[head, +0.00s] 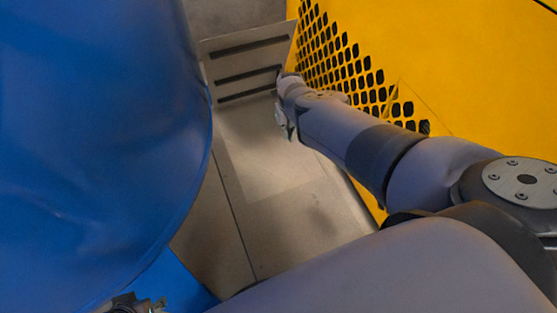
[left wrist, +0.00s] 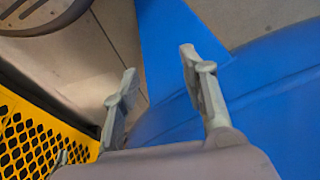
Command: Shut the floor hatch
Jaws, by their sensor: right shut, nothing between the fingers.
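The floor hatch lid (head: 247,62), a grey plate with dark slots, stands raised and tilted at the top middle of the head view, between a blue tank and a yellow housing. A paler patch of floor lies in front of it; I cannot tell whether this is the hatch opening. My right gripper (head: 284,122) is at the lid's lower right edge, shut and empty; I cannot tell whether it touches the lid. My left gripper (left wrist: 158,64) is open and empty beside the blue tank in the left wrist view; no hatch is recognisable between its fingers.
The blue tank (head: 95,130) fills the left of the head view. The yellow housing (head: 440,60) with a perforated panel (head: 340,65) borders the right side. Bare floor (head: 285,225) forms a narrow lane between them.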

